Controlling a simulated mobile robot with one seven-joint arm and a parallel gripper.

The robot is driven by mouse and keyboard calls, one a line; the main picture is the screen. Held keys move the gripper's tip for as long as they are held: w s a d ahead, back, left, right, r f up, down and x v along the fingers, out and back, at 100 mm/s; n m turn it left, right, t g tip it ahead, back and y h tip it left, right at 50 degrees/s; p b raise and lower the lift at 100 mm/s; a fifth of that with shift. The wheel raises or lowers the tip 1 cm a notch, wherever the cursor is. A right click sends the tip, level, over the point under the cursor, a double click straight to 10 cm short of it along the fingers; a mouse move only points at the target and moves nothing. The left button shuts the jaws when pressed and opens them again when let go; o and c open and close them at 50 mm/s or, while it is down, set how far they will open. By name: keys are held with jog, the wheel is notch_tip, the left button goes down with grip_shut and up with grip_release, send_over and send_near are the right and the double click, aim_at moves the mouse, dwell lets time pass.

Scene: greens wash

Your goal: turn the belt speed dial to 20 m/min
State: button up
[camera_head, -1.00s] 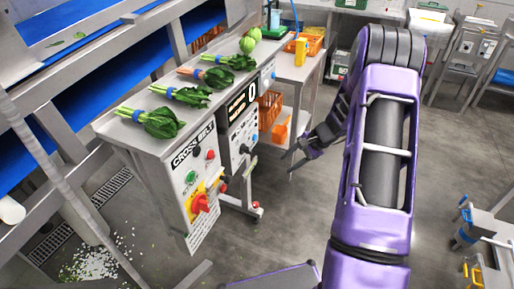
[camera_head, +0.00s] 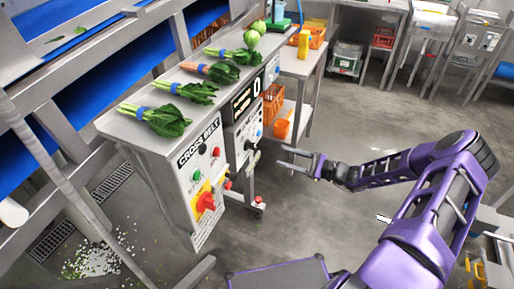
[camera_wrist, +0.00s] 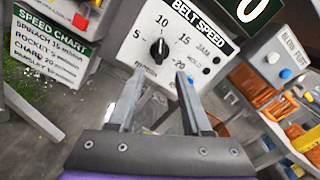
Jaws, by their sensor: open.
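The belt speed dial is a black knob (camera_wrist: 158,48) on a white panel headed BELT SPEED, with marks 5, 10, 15 and 20 around it. Its white pointer line faces roughly upward, near the 10 side; the exact reading is hard to tell. The knob also shows small and dark on the panel in the head view (camera_head: 249,145). My gripper (camera_wrist: 161,79) is open and empty, its two fingers pointing at the panel just below the knob, apart from it. In the head view my gripper (camera_head: 288,157) is to the right of the panel, with a gap between.
A dark display (camera_head: 244,96) reading 0 sits above the panel. The CROSS BELT panel (camera_head: 203,170) with a red knob (camera_head: 206,201) stands nearer. Bunches of greens lie on the cabinet top.

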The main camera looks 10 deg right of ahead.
aim_at(256, 148)
jog(key=x, duration=1.1)
jog(key=shift+w+a, duration=0.1)
grip_shut()
